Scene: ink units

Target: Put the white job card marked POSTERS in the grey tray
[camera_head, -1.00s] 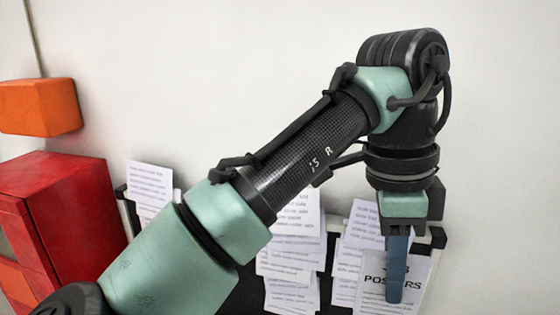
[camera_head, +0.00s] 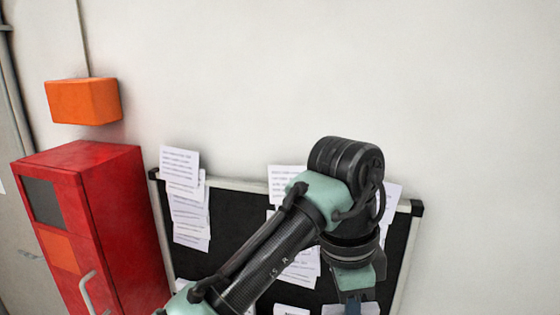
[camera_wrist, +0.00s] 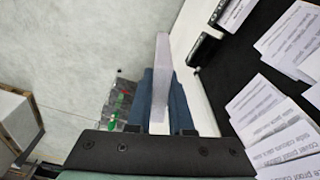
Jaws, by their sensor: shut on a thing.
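My gripper (camera_wrist: 162,88) shows blue fingers in the wrist view, shut on a thin white card (camera_wrist: 162,52) seen nearly edge-on. The card's marking cannot be read from this side. In the head view my gripper (camera_head: 352,306) is low, at the bottom edge of the picture, in front of the board. A pale strip of the held card (camera_head: 368,309) shows beside the fingers there, mostly cut off. I cannot make out the grey tray in either view.
A black board (camera_head: 232,234) with several pinned white sheets (camera_head: 185,195) stands against the wall. A red cabinet (camera_head: 125,230) stands to its left, below an orange box (camera_head: 84,101). In the wrist view, small green and red things (camera_wrist: 122,98) lie far below.

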